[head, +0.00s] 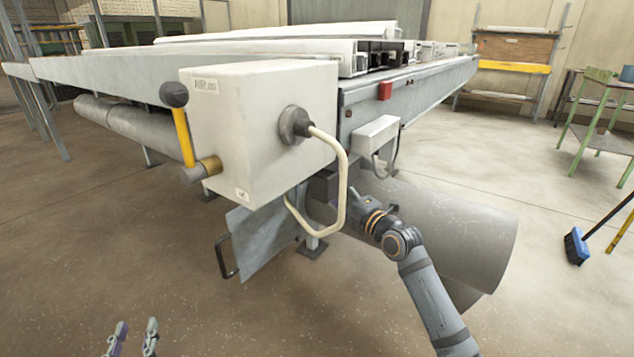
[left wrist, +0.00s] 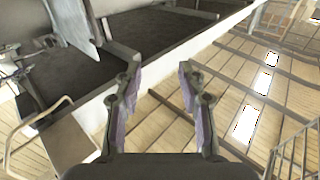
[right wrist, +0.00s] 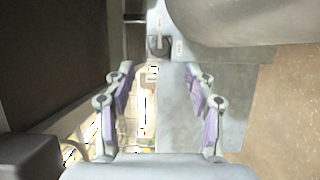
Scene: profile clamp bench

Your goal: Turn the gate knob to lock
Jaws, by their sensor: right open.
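In the right wrist view a dark round knob with a pale grip (right wrist: 160,43) sits on a grey metal plate (right wrist: 225,85); I take it for the gate knob. My right gripper (right wrist: 159,70) is open and empty, with the knob ahead, between and beyond its fingertips. In the head view a grey gate plate (head: 262,245) with a black handle (head: 226,258) hangs under the machine; no knob can be made out there. My right arm reaches under the machine beside the plate, its fingers not clear. My left gripper (head: 136,335) is open and empty at the lower left.
A big pale box (head: 255,115) with a yellow, black-balled lever (head: 182,130) overhangs the plate. A beige cable (head: 343,180) loops down near my right wrist. A large grey cylinder (head: 470,235) lies behind my right arm. The floor at front left is clear.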

